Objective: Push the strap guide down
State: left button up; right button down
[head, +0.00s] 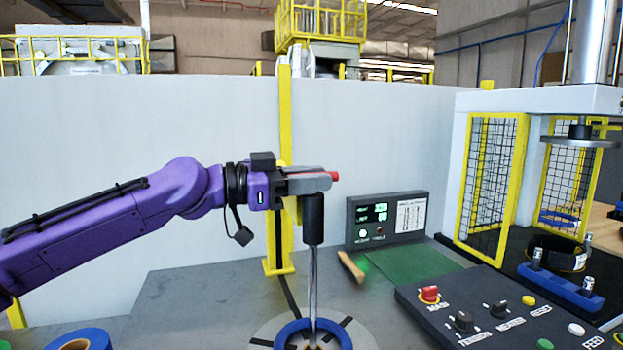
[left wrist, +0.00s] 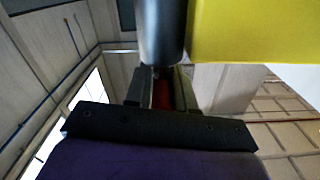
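The strap guide shows as a black cylinder (head: 313,218) on a thin metal rod running down to a blue ring (head: 290,338) on the round plate. My left gripper (head: 318,181) is level, just above the cylinder's top. A red bar (head: 335,176) sticks out past its fingertips. In the left wrist view the two fingers (left wrist: 161,90) stand on either side of this red bar and seem closed on it; the black cylinder (left wrist: 160,30) is just beyond them, beside a yellow block (left wrist: 250,30). My right gripper is not in view.
A control panel (head: 470,318) with buttons and knobs lies at the lower right. A display box (head: 390,217) and a wooden-handled tool (head: 351,266) are behind it. A yellow post (head: 284,120) stands behind my gripper. A caged press (head: 485,180) is at right.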

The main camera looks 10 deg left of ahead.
pick_arm(q)
jog(key=shift+o, duration=1.4)
jog(key=shift+f, duration=0.25)
jog(key=shift+w, duration=0.15)
jog(key=shift+s+a, duration=0.25)
jog(key=shift+a, duration=0.05)
jog(key=b+v, duration=0.1)
jog(key=v, duration=0.9)
jog(key=shift+b, duration=0.35)
jog(key=shift+w, duration=0.1)
